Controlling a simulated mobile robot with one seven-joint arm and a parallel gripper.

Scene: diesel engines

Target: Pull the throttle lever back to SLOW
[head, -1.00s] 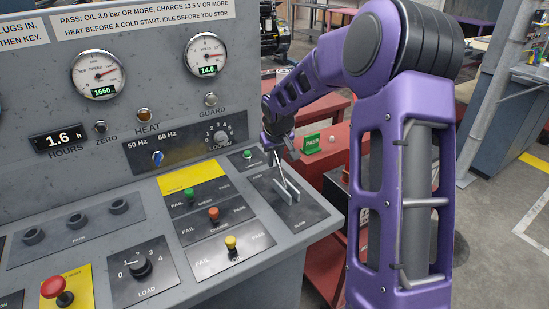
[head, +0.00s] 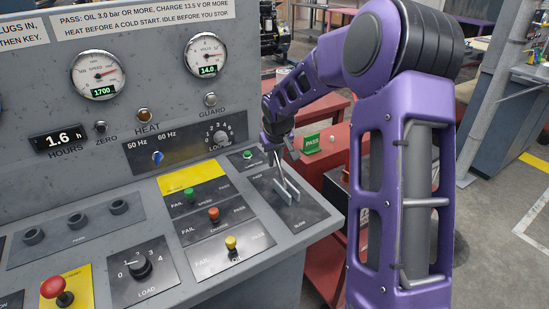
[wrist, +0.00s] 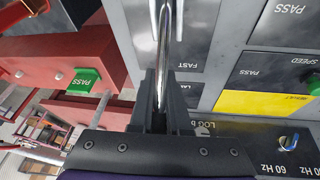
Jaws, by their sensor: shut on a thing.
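The throttle lever is a thin bright metal rod (head: 279,168) rising from a dark plate (head: 310,210) at the console's right end. Two upright grey guides (head: 287,191) flank its slot. The plate's far end is marked FAST and its near end SLOW; the lever leans toward FAST. My gripper (head: 274,147) is at the lever's upper end, partly hidden by my wrist in the head view. In the wrist view my gripper (wrist: 163,95) has its dark fingers closed around the chrome lever (wrist: 163,40). The lever's knob, if any, is hidden.
The speed gauge (head: 98,75) reads 1700. Left of the lever plate are PASS/FAIL switches with green, orange and yellow (head: 231,243) tops. A LOAD knob (head: 140,267) and a red stop button (head: 57,291) are further left. A green PASS sign (head: 311,144) stands behind.

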